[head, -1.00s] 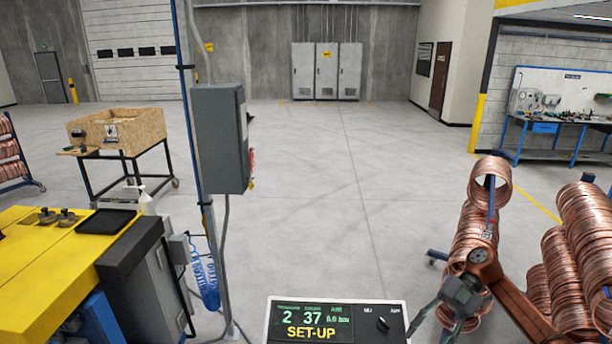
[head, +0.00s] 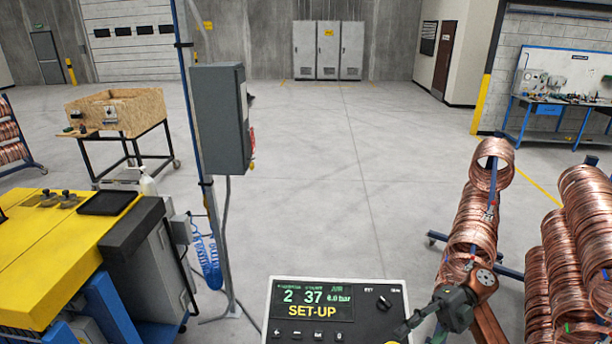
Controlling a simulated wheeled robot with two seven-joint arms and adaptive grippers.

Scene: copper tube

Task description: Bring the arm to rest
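My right arm comes in at the lower right, in front of the coil rack. Its dark gripper (head: 418,335) points down and left, beside the right edge of the control panel (head: 312,322). Its two fingers look spread apart, with nothing seen between them; the tips are small and close to the bottom edge. The panel's display reads SET-UP, with a black knob at its right and a row of buttons below. My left gripper is not in view.
Copper coils (head: 474,222) hang on a rack close behind my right arm, with more coils (head: 588,240) at the right. A yellow-topped bench (head: 50,255) and a grey box on a post (head: 220,118) stand at the left. The middle floor is clear.

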